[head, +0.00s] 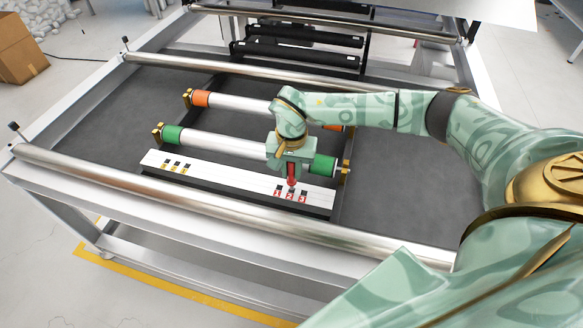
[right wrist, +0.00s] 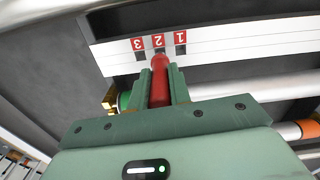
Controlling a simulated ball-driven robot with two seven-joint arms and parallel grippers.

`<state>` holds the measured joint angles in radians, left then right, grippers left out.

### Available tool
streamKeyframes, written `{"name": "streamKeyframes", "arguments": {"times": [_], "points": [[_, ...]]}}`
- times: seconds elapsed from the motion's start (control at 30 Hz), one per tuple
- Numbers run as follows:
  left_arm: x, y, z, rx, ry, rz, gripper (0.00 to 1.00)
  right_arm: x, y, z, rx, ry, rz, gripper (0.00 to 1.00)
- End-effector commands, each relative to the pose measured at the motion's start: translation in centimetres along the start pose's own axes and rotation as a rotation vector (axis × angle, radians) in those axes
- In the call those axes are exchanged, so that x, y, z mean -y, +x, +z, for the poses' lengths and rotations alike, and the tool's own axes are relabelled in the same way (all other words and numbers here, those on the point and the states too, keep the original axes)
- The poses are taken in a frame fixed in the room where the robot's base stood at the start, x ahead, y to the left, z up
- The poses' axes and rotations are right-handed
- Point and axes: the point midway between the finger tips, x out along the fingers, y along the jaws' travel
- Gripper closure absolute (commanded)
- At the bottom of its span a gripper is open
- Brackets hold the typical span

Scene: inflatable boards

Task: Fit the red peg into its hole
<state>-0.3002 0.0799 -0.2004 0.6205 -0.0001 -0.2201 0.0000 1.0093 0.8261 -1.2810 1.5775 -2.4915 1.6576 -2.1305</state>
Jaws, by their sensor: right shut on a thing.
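The red peg (head: 291,173) is held in my right gripper (head: 291,165), which points down over the right part of the white board (head: 222,178). In the right wrist view the red peg (right wrist: 160,80) sits between the two green fingers of my right gripper (right wrist: 160,84). Its far end lies at the dark square hole by the red label 2 (right wrist: 159,42). I cannot tell whether the tip is inside the hole or just above it. Dark holes by label 1 (right wrist: 181,50) and label 3 (right wrist: 141,57) show on either side. My left gripper is not in view.
Yellow-labelled holes (head: 175,166) are on the board's left part. A roller with green ends (head: 215,143) and one with orange ends (head: 235,104) lie behind the board. A metal rail (head: 200,203) runs along the table's front. The dark table top (head: 95,150) is clear at left.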

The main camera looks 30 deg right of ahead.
Motion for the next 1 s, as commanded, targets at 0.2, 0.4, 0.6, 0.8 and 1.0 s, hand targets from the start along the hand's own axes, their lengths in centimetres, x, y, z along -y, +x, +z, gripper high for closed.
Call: {"name": "streamKeyframes", "arguments": {"times": [0.2,0.4,0.6,0.8,1.0], "points": [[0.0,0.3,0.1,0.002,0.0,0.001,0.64,0.0,0.6,0.0,0.001,0.0,0.001,1.0],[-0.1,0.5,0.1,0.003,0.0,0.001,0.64,0.0,1.1,0.0,0.0,0.0,0.0,1.0],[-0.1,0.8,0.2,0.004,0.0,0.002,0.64,0.0,1.6,0.0,0.0,-0.001,0.0,1.0],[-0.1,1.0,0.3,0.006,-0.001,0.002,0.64,0.0,2.1,0.0,0.001,-0.001,0.001,1.0],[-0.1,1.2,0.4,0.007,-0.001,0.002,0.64,0.0,2.6,0.0,0.001,0.0,0.001,1.0]]}}
